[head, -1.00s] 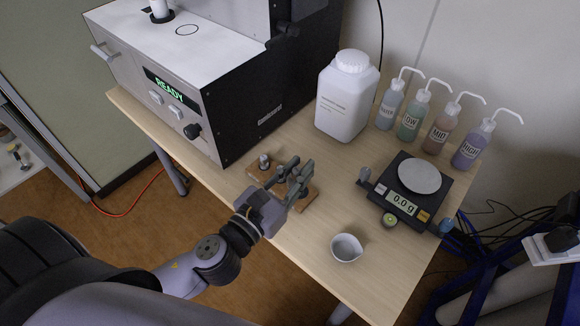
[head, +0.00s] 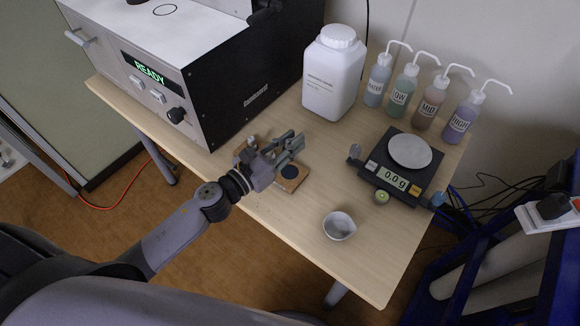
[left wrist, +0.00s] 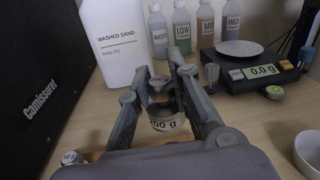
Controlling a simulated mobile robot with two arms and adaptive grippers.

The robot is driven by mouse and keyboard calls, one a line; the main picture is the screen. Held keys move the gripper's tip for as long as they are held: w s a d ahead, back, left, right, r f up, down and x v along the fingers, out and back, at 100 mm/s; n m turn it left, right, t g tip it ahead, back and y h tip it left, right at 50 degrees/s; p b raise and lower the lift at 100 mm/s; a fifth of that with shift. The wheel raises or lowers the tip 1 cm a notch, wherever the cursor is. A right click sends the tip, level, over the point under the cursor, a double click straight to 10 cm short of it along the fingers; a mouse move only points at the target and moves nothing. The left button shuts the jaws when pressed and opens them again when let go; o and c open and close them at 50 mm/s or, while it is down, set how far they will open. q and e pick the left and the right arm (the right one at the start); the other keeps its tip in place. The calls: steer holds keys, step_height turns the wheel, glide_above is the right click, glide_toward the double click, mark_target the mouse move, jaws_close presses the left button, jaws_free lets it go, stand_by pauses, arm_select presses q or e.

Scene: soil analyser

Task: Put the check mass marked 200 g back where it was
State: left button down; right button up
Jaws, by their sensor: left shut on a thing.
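My left gripper (head: 288,152) is above the wooden block (head: 300,184) near the table's front edge. In the left wrist view its fingers (left wrist: 165,98) are shut on the check mass marked 200 g (left wrist: 165,121), a metal cylinder with a knob on top. The mass looks upright between the fingers. In the head view the gripper hides it. The block shows a dark round recess (head: 290,171) below and in front of the fingers. Another metal mass (head: 251,142) stands at the block's far left end; its label is partly cut off in the left wrist view (left wrist: 72,158). My right gripper is out of view.
The analyser (head: 215,95) stands behind on the left, reading READY. A white sand bottle (head: 333,75) and several wash bottles (head: 404,88) line the back. The balance (head: 409,150) reads 0.0 g with an empty pan. A small cup (head: 339,226) stands at the front.

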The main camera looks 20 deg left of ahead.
arm_select(q)
steer(key=shift+f+b, duration=1)
steer(key=shift+f, duration=2.6)
steer(key=shift+f, duration=0.15)
steer(key=c, duration=1.5)
jaws_free()
steer(key=shift+o, duration=0.2)
steer(key=shift+s, duration=0.1)
steer(key=b+v, duration=0.2)
steer(key=v, duration=0.8)
steer(key=shift+s+a+b, duration=0.15)
steer(key=shift+s+b, duration=0.15)
steer(key=shift+s, duration=0.1)
steer(key=shift+s+a, duration=0.25)
steer(key=shift+s, duration=0.15)
